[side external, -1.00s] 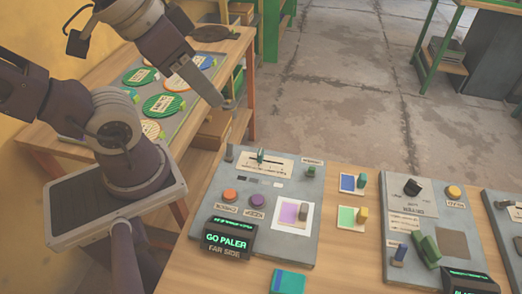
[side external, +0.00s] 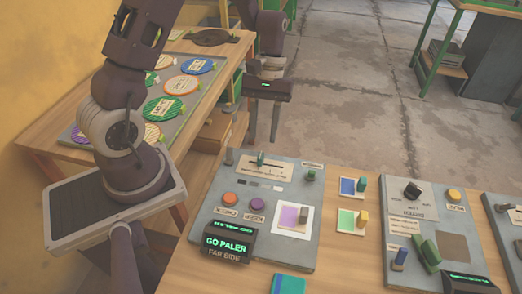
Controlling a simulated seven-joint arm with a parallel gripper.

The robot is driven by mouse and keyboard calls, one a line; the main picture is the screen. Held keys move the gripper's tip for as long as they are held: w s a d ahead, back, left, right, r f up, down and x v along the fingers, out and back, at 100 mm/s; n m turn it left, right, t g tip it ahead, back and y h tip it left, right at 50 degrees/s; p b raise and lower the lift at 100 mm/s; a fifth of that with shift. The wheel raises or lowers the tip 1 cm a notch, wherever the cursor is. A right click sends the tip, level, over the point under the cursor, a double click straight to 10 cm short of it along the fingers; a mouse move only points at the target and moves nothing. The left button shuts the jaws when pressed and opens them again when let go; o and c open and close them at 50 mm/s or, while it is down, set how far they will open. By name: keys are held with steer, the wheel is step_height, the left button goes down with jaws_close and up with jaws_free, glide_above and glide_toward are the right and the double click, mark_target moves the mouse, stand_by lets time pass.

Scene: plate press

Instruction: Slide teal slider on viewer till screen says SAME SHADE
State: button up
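The viewer (side external: 222,178) is a grey board at the front of the wooden table. Its small teal slider (side external: 261,158) stands upright in a pale scale plate (side external: 275,169) near the board's far edge. The viewer's black screen (side external: 227,244) shows green text, GO PALER, with FAR SIDE below it. My gripper (side external: 263,135) points downward behind the viewer's far edge, looking raised and apart from the slider. Its two fingers are spread with nothing between them.
The viewer also carries an orange button (side external: 229,198), a purple button (side external: 257,204) and a white-framed swatch (side external: 292,216). Small colour cards (side external: 352,187) lie to its right, beside a second grey board (side external: 407,220). Labelled discs (side external: 181,85) lie on another table.

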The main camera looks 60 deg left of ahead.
mark_target(261, 154)
steer(key=x, duration=0.6)
steer(key=shift+r, duration=0.1)
jaws_close()
stand_by(1.1)
